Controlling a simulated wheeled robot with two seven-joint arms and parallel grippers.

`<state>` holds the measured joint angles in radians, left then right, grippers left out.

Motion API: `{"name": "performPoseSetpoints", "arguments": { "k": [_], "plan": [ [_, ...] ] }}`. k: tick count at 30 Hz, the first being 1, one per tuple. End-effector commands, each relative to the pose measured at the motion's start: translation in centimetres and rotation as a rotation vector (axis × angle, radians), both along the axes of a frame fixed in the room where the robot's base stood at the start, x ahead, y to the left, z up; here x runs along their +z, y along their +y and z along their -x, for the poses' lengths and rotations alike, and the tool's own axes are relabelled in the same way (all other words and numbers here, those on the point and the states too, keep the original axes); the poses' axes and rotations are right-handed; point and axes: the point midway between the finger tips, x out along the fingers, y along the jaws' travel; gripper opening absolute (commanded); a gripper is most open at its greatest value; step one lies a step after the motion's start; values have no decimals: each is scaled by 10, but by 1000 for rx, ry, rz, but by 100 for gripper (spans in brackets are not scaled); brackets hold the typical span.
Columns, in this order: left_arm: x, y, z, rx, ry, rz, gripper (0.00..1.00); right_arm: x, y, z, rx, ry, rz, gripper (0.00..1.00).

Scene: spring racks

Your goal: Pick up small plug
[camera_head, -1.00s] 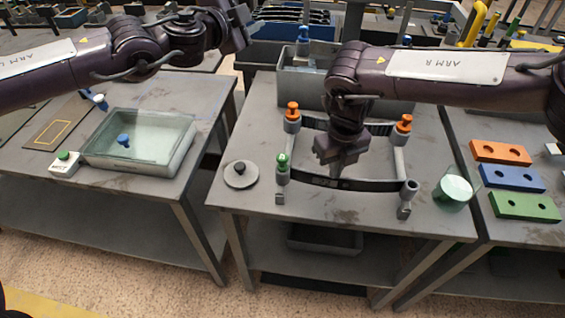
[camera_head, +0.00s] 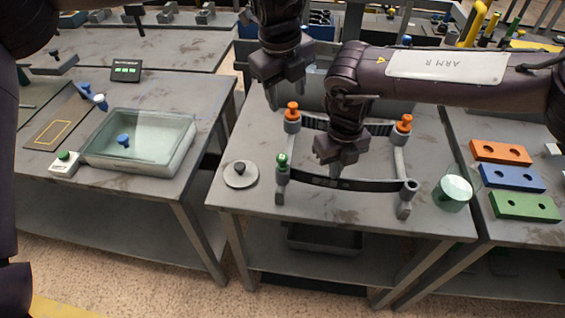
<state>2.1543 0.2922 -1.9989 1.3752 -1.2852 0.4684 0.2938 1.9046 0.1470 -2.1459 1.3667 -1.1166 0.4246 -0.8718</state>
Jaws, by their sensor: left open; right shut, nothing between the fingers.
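Several plug-like pieces show, and I cannot tell which one is the small plug. A rack frame (camera_head: 365,184) on the middle table carries orange-topped pieces (camera_head: 292,112) (camera_head: 404,123) at its back corners and a green-topped piece (camera_head: 282,160) at front left. A blue knobbed piece (camera_head: 123,140) shows in the glass-like tray (camera_head: 170,168) on the left table. My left gripper (camera_head: 275,104) is open, pointing down behind and above the back-left orange-topped piece. My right gripper (camera_head: 338,176) is shut and empty over the rack's middle; its arm hides part of the rack.
A round grey disc with a knob (camera_head: 240,174) lies left of the rack, and a green-topped cylinder (camera_head: 453,190) stands right of it. Orange, blue and green two-hole blocks (camera_head: 525,206) lie on the right table. Gaps separate the tables.

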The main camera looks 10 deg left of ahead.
Motion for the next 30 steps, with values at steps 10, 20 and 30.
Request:
{"name": "performPoseSetpoints", "arguments": {
  "k": [10,20,30],
  "plan": [
    [-29,3,34,72,188,-55,50,-7,-1,5,4,16,7,0],
    [-75,3,33,72,180,-55,50,-7,-1,5,4,16,7,0],
    [-116,3,36,72,181,-57,50,-7,-1,5,4,16,7,0]
  ]
}}
